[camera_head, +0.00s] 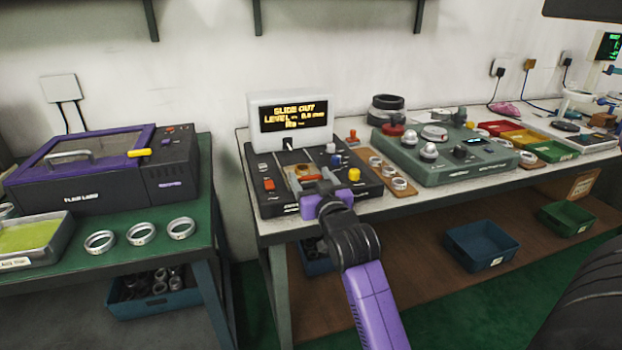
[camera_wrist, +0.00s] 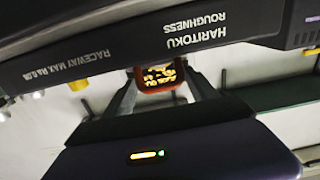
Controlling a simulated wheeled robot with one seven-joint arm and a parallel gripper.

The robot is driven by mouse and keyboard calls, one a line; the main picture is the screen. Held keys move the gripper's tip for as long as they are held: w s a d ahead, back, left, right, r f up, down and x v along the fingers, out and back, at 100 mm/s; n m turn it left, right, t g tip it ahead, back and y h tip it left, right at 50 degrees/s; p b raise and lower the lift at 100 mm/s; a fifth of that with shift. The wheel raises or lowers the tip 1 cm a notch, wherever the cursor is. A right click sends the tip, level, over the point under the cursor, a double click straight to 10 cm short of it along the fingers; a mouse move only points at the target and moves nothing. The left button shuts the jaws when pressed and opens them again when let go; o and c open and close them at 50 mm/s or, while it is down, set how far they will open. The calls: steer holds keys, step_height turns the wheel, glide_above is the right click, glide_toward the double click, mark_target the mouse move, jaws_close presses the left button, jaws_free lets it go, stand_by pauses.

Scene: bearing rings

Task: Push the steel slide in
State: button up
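The roughness tester (camera_head: 264,206) is a dark box on the right bench; its label (camera_wrist: 195,40) shows upside down in the wrist view. Its display (camera_head: 293,116) reads "SLIDE OUT", level 0.0 mm. The steel slide (camera_head: 301,172) lies on its top, seen only in part, with a brownish piece on it. My gripper (camera_head: 324,184) is at the tester's front edge, pointing at the slide. In the wrist view my gripper (camera_wrist: 161,84) has its fingers apart, one at each side of a red-orange frame (camera_wrist: 143,88). I cannot tell whether they touch it.
A red button (camera_head: 269,185) and a yellow knob (camera_head: 354,174) flank the slide. A wooden board with rings (camera_head: 388,176) and a green-grey device (camera_head: 445,160) stand to the right. The left bench holds a purple-lidded machine (camera_head: 90,165) and several rings (camera_head: 141,234).

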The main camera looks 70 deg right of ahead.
mark_target(306, 168)
jaws_close()
steer(key=shift+p+x, duration=0.35)
steer(key=shift+x, duration=2.15)
steer(key=shift+o, duration=0.9)
jaws_free()
steer(key=shift+s, duration=0.1)
steer(key=shift+v, duration=3.9)
